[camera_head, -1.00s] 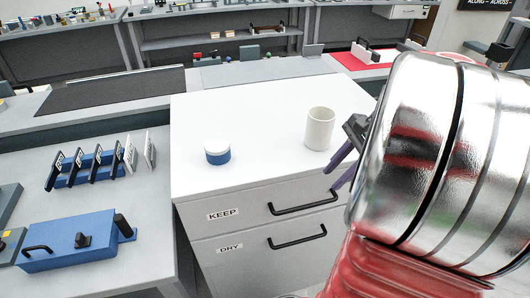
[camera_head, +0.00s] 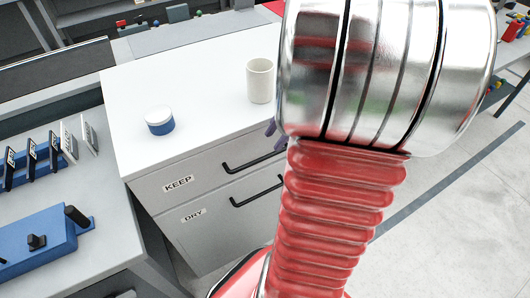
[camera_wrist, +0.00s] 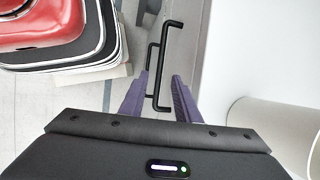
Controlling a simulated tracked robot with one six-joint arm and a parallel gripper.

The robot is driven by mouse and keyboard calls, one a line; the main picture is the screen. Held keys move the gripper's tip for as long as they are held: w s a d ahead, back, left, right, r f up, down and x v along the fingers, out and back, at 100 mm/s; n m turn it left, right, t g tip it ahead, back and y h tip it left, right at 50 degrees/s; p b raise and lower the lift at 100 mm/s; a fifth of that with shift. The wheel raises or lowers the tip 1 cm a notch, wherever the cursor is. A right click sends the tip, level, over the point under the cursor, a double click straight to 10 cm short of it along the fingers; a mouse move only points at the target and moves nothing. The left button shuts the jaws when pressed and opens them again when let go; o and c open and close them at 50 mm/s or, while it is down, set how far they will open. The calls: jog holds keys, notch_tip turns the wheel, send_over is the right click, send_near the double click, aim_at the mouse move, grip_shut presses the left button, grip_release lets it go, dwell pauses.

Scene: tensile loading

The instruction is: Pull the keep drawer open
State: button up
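In the wrist view the nearer handle bar (camera_wrist: 161,60) runs down between the two purple fingers of my gripper (camera_wrist: 158,82). The fingers are apart, one on each side of the bar, with gaps showing. In the head view only a bit of purple finger shows beside my arm.
A DRY drawer (camera_head: 205,222) with its own handle (camera_head: 255,192) lies below. A white cup (camera_head: 260,80) and a blue-and-white round container (camera_head: 159,121) stand on the cabinet top (camera_head: 195,95). The left bench holds a blue fixture (camera_head: 35,245). Floor right of the cabinet is clear.

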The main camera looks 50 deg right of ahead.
aim_at(261, 158)
jog(key=x, duration=0.8)
jog(key=shift+w+f, duration=0.1)
jog(key=shift+f, duration=0.1)
jog(key=shift+c, duration=0.6)
grip_shut()
